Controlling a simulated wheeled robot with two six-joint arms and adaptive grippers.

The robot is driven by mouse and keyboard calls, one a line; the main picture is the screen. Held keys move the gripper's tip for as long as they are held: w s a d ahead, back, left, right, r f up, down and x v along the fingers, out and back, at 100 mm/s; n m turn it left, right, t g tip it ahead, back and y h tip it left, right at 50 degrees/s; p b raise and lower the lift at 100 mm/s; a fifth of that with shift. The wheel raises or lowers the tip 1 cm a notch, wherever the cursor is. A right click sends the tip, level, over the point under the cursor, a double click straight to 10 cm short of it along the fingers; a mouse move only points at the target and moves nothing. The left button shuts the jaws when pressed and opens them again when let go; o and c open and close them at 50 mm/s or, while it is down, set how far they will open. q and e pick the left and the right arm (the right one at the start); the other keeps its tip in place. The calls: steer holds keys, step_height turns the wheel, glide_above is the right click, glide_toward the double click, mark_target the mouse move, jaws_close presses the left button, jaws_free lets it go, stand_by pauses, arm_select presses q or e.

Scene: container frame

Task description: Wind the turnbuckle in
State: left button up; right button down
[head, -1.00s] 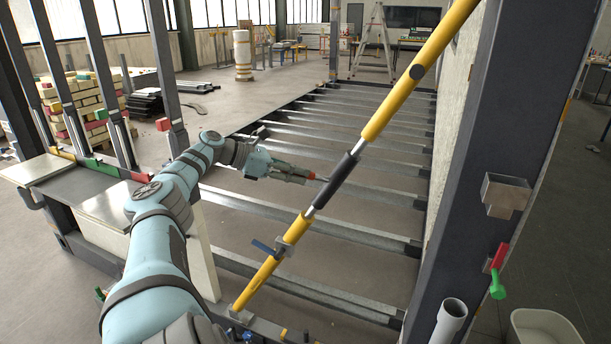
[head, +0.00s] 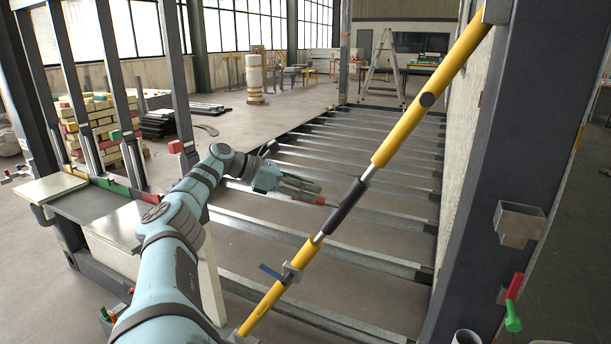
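The turnbuckle is a long yellow diagonal brace (head: 402,134) with a dark grip sleeve (head: 346,205) in its middle and bare metal rod at both sleeve ends. It leans from a low bracket at the bottom up to the dark post at top right. A blue-handled clamp (head: 286,273) sits on its lower yellow tube. My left gripper (head: 322,197) is just left of the sleeve, pointing at it. Its two fingers look apart, with nothing between them; the fingertips appear close to the sleeve, but I cannot tell whether they touch. My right gripper is not in view.
A thick dark post (head: 510,150) with a metal box bracket (head: 519,222) and a red-green handle (head: 514,305) stands right of the brace. Steel floor joists (head: 370,255) lie behind the brace. Dark uprights and a light panel (head: 118,222) are at left.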

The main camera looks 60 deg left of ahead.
arm_select(q)
step_height(320, 180, up, 7)
steer(key=shift+f, duration=0.1)
stand_by(0.6)
